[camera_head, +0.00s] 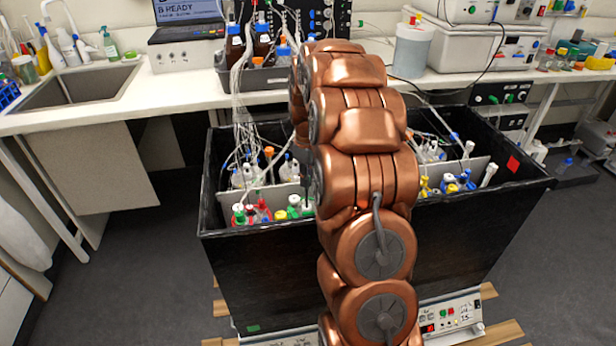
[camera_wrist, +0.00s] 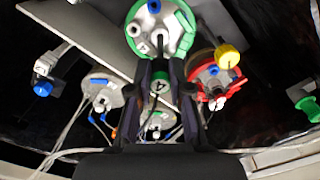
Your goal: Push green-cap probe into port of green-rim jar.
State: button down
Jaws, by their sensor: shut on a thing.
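The probe's thin dark shaft points up the picture toward the green-rim jar (camera_wrist: 186,42). That jar has a grey lid with a blue fitting and several ports. The shaft's end appears at the lid near the front ports; I cannot tell whether it is inside a port.
A red-rim jar (camera_wrist: 190,68) with a yellow cap stands close on the right. A grey-lidded jar (camera_wrist: 101,90) with blue fittings and cables is on the left. A grey divider plate (camera_wrist: 90,35) crosses the upper left. The black box's walls (camera_head: 270,270) surround the jars.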

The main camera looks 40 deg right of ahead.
aim_at(307, 193)
jog(key=shift+f+b, duration=1.5)
jog(key=shift+f, duration=2.05)
dwell(4.5)
